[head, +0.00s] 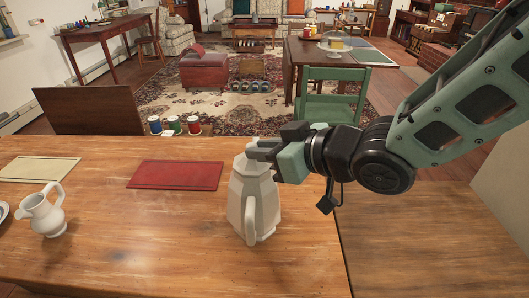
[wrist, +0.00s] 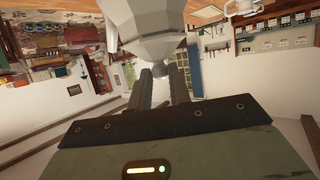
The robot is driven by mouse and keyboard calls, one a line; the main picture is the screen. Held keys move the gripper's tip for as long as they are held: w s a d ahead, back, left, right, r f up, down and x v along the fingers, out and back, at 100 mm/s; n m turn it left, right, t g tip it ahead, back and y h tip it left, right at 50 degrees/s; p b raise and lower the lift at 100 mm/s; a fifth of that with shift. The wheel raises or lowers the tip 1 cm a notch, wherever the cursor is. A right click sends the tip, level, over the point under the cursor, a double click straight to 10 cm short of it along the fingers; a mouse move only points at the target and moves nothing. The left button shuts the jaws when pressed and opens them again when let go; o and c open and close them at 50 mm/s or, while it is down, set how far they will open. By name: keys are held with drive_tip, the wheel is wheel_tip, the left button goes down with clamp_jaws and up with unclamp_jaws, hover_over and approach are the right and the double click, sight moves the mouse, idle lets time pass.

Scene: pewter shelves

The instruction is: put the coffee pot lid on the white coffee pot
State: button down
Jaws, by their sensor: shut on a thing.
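The white coffee pot (head: 249,200) stands upright on the wooden table, a faceted body with its handle toward me. My gripper (head: 266,150) reaches in from the right and is at the top of the pot. In the wrist view, my gripper's two fingers (wrist: 162,76) are shut on the pale coffee pot lid (wrist: 155,46), gripping at its knob. The faceted white pot (wrist: 150,14) shows beyond the lid, at the top of that view. The lid is at the pot's mouth; I cannot tell whether it rests fully on the rim. The fingers partly hide the lid in the head view.
A white pitcher (head: 42,212) stands at the table's left. A red mat (head: 176,174) and a cream mat (head: 38,169) lie on the table (head: 140,240). A green chair (head: 333,95) stands beyond the table.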

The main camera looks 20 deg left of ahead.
drive_tip(key=shift+f, duration=0.3)
drive_tip(key=c, duration=1.3)
unclamp_jaws()
drive_tip(key=shift+r, duration=0.25)
drive_tip(key=p+v, duration=0.1)
drive_tip(key=v, duration=1.1)
drive_tip(key=shift+f, duration=0.15)
drive_tip(key=shift+d, duration=0.1)
